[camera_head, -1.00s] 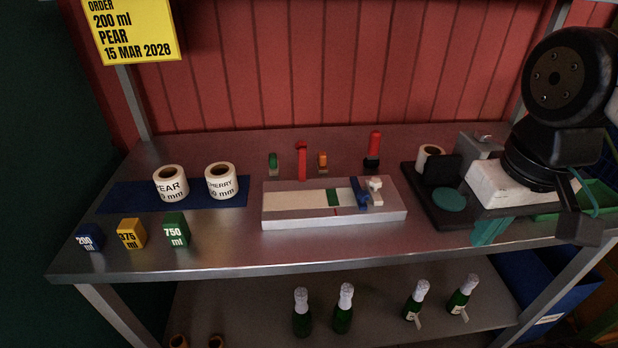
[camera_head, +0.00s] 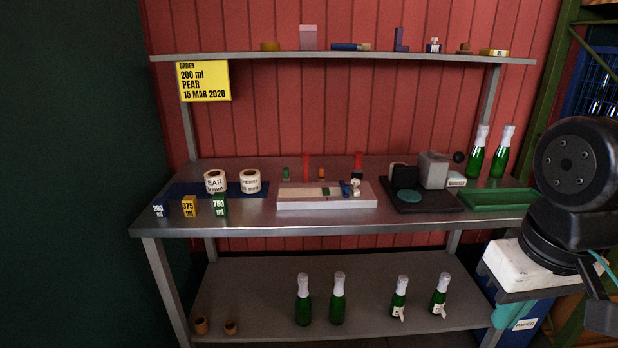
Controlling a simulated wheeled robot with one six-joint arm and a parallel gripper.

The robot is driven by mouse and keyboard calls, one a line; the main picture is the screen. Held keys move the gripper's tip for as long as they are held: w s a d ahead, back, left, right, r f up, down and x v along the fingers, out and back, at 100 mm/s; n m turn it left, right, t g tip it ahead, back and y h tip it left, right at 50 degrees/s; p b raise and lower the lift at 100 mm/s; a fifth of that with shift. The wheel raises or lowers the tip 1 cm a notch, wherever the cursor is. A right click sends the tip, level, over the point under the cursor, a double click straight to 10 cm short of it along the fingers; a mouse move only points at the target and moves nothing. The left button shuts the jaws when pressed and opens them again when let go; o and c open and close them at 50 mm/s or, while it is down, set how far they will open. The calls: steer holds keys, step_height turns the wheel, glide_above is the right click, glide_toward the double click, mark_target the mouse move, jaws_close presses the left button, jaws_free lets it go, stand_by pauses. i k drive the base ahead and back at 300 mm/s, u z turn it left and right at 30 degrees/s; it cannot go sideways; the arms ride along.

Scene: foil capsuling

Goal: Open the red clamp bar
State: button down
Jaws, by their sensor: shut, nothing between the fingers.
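A slim red upright bar (camera_head: 306,167) stands behind the left part of the long pale fixture (camera_head: 327,204) on the bench. A second red upright handle with a dark base (camera_head: 358,162) stands behind the fixture's right part. I cannot tell for certain which is the clamp bar. Blue and white small parts (camera_head: 350,188) sit on the fixture's right end.
Label rolls (camera_head: 215,181) and numbered blocks (camera_head: 189,206) are on the left. A dark machine (camera_head: 432,170) and green tray (camera_head: 497,200) are on the right. Bottles (camera_head: 338,300) stand on the lower shelf, and a narrow shelf (camera_head: 340,57) runs above. The bench's front strip is clear.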

mark_target(305, 156)
steer(key=z, duration=0.35)
steer(key=i, duration=0.95)
steer(key=z, duration=0.15)
